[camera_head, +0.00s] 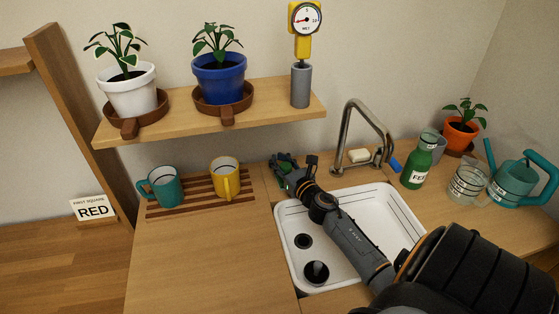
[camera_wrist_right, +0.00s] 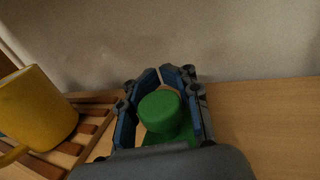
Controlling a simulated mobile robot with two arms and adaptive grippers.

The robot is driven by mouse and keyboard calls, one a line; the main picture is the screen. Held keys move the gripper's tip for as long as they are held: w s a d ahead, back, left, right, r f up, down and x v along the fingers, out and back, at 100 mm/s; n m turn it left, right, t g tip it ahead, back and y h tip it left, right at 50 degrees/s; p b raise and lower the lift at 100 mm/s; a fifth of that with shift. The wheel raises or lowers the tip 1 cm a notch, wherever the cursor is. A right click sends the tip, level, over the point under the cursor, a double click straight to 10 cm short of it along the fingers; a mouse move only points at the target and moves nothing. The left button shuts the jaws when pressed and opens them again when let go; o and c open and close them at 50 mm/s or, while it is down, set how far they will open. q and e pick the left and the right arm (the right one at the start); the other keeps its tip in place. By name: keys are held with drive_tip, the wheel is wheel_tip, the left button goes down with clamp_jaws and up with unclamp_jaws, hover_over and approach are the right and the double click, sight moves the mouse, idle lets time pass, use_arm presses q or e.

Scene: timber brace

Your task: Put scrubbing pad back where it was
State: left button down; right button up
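My right gripper (camera_head: 283,163) is behind the sink's left back corner, near the wall. In the wrist view its blue-lined fingers (camera_wrist_right: 162,76) close in on both sides of a green thing with a round knob-like top (camera_wrist_right: 160,108). The fingers appear to touch it; its lower part is partly hidden. I cannot tell for sure that this is the scrubbing pad. A pale block (camera_head: 359,155) lies behind the sink by the tap, with a blue thing (camera_head: 394,165) to its right. My left gripper is not in view.
The yellow mug (camera_head: 224,172) and teal mug (camera_head: 165,186) stand on a slatted rack (camera_head: 203,207), left of my right gripper. The shelf (camera_head: 215,122) overhangs the rack. The tap (camera_head: 345,125) and white sink (camera_head: 385,213) are to the right. The front left counter is clear.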

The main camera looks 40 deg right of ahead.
drive_tip(key=o, duration=0.4)
drive_tip(key=shift+c, duration=0.2)
drive_tip(key=shift+r, duration=0.1)
drive_tip(key=shift+s, duration=0.15)
drive_tip(key=b+v, duration=0.1)
drive_tip(key=v, duration=1)
drive_tip(key=shift+s+a, duration=0.1)
drive_tip(key=shift+s, duration=0.25)
